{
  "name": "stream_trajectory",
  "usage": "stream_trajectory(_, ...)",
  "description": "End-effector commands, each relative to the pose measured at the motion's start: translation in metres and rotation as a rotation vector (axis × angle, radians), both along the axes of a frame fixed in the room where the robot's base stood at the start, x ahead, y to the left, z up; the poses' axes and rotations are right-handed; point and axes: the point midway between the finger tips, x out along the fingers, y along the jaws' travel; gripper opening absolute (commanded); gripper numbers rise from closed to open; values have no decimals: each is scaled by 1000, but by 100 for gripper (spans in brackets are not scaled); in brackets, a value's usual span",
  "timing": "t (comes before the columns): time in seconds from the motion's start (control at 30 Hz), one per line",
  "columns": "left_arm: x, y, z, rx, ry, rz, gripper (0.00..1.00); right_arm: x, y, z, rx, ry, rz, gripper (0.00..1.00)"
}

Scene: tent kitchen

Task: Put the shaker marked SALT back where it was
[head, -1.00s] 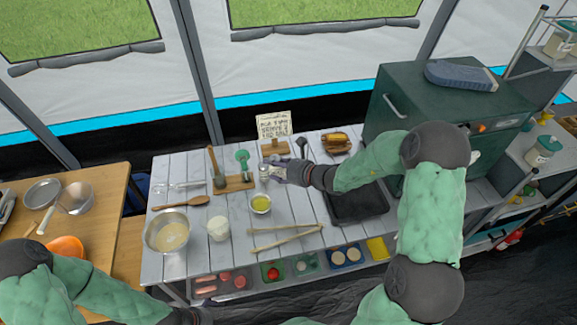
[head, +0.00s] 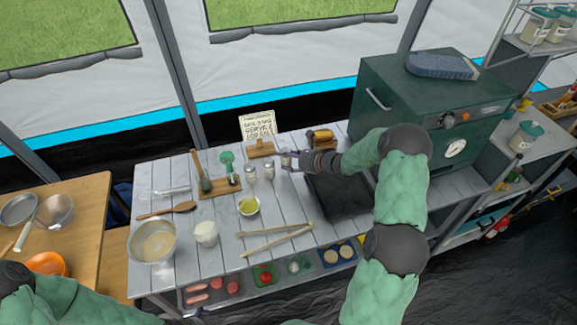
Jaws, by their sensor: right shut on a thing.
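My right gripper (head: 287,161) is over the back middle of the white plank table. It is shut on a small pale thing at its fingertips, mostly hidden by the fingers; I cannot tell which thing it is. Two small shakers with grey tops stand upright to its left: a left shaker (head: 251,174) and a right shaker (head: 269,171). Their markings are too small to read, so I cannot tell which is SALT. My left arm comes in at the bottom left; its gripper is out of view.
A board (head: 222,189) with utensils stands left of the shakers. A yellow-green bowl (head: 248,207) is in front. A sign (head: 257,126) stands behind, a dark tray (head: 338,198) lies right, and a green oven (head: 420,100) is beyond.

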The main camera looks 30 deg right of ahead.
Motion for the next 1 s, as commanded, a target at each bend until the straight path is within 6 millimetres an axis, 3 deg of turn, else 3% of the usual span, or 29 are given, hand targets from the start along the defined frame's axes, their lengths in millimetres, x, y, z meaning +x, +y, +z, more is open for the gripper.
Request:
stream_trajectory(0.17, 0, 0, -3, 0, 0, 0, 100, 3, -8, -10, 1, -1, -1, 22)
stream_trajectory(0.37, 0, 0, -14, 0, 0, 0, 100, 2, -6, -37, 2, 1, -1, 22)
stream_trajectory(0.77, 0, 0, -16, 0, 0, 0, 100, 2, -6, -41, 0, -1, -1, 22)
stream_trajectory(0.8, 0, 0, -16, 0, 0, 0, 100, 2, -6, -40, 0, 0, -1, 68)
stream_trajectory(0.83, 0, 0, -15, 0, 0, 0, 100, 2, -6, -40, 0, 0, -1, 77)
stream_trajectory(0.87, 0, 0, -15, 0, 0, 0, 100, 2, -6, -40, 0, 0, -1, 81)
stream_trajectory(1.0, 0, 0, -15, 0, 0, 0, 100, 2, -6, -40, 0, 0, 0, 81)
